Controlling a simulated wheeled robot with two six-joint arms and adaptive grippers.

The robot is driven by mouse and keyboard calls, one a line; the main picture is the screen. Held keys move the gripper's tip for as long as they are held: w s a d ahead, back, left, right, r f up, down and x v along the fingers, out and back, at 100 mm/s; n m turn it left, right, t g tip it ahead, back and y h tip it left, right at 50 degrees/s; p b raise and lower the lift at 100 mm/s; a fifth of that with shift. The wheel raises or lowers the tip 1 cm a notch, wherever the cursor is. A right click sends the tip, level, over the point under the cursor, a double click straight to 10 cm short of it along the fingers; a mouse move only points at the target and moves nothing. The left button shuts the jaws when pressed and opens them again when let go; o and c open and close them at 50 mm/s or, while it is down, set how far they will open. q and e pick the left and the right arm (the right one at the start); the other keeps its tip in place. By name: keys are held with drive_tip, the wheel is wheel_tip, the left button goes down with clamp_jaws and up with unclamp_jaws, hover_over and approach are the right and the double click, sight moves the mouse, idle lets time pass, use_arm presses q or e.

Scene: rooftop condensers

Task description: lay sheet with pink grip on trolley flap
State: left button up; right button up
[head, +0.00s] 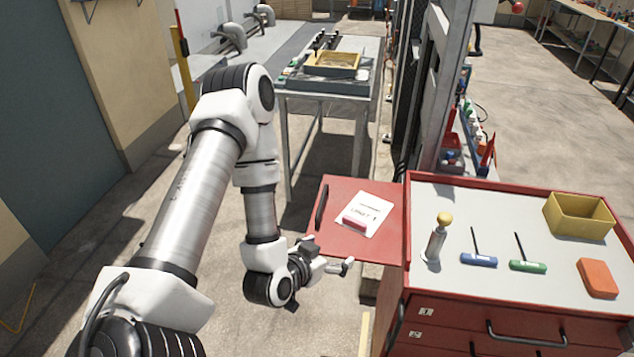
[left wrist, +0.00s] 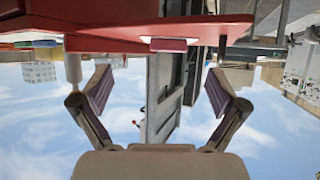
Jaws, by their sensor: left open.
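The white sheet (head: 372,209), with printed lettering, lies on the red trolley flap (head: 335,190). Its pink grip (head: 354,223) is a small block at the sheet's near edge; it also shows in the left wrist view (left wrist: 168,45). The flap appears nearly edge-on in that upside-down view (left wrist: 100,40). My left gripper (head: 342,263) is open and empty, off the flap's near edge and apart from the sheet. Its two spread fingers show in the left wrist view (left wrist: 159,90) with nothing between them. My right gripper is not in view.
The red trolley's grey top (head: 480,225) holds a yellow-knobbed cylinder (head: 437,238), blue (head: 479,260) and green (head: 528,265) T-handle tools, an orange block (head: 597,277) and a yellow bin (head: 579,215). A black handle (head: 321,206) stands at the flap's left edge. A metal table (head: 330,98) stands behind.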

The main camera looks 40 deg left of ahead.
use_arm(q)
drive_tip(key=s+d+f+g, duration=0.3)
drive_tip(key=s+f+g, duration=0.1)
drive_tip(key=s+f, duration=0.1)
drive_tip(key=s+d+f+g+h, duration=0.1)
drive_tip(key=s+d+f+g, duration=0.2)
drive_tip(key=s, duration=0.4)
drive_tip(key=s+d+f+m+g, duration=0.1)
drive_tip(key=s+d+f+g, duration=0.3)
drive_tip(key=s+f, duration=0.3)
drive_tip(key=shift+f+g+h, duration=0.4)
drive_tip(key=shift+f+g, duration=0.15)
drive_tip(key=shift+g, duration=0.15)
drive_tip(key=shift+s, duration=0.1)
